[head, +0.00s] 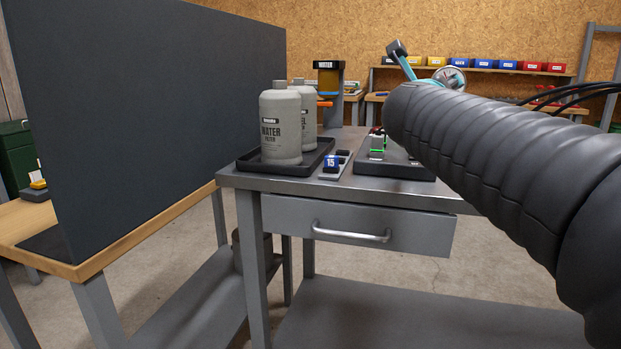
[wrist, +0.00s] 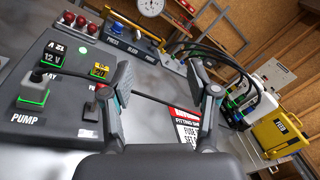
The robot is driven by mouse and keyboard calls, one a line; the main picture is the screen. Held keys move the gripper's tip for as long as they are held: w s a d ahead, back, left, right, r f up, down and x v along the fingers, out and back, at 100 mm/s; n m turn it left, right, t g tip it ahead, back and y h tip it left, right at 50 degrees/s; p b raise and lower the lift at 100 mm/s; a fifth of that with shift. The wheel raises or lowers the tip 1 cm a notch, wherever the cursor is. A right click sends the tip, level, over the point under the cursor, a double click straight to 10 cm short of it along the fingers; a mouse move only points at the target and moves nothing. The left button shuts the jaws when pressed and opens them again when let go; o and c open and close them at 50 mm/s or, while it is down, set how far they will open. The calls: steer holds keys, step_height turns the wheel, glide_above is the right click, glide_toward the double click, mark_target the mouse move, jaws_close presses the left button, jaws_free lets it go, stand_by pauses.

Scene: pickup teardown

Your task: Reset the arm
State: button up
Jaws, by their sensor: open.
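My arm, in a black ribbed sleeve, reaches from the right edge of the head view over the metal workbench (head: 300,178). One teal gripper finger with a dark pad shows past the sleeve's far end; the rest of the gripper is hidden there. In the wrist view my gripper (wrist: 166,90) is open, its two padded fingers spread wide with nothing held between them.
A dark upright board (head: 150,110) blocks the left. In the wrist view, a yellow case (wrist: 280,133) and hoses lie right.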

steer(key=s+a+f+n+g+y, duration=0.1)
steer(key=s+a+f+n+y, duration=0.6)
steer(key=n, duration=0.5)
steer(key=s+a+f+n+g+y, duration=0.1)
steer(key=s+a+f+n+y, duration=0.45)
steer(key=f+n, duration=0.55)
steer(key=s+d+f+n+g+h, duration=0.1)
steer(key=s+f+n+g, duration=0.3)
steer(key=s+f, duration=0.4)
steer(key=s+d+f+n+g+h, duration=0.2)
steer(key=s+d+f+n+g, duration=0.2)
steer(key=s+f+n, duration=0.3)
step_height(320, 180, down, 4)
steer(key=s, duration=0.2)
steer(key=shift+s+f+g, duration=0.2)
steer(key=shift+s+g, duration=0.1)
steer(key=shift+h, duration=0.25)
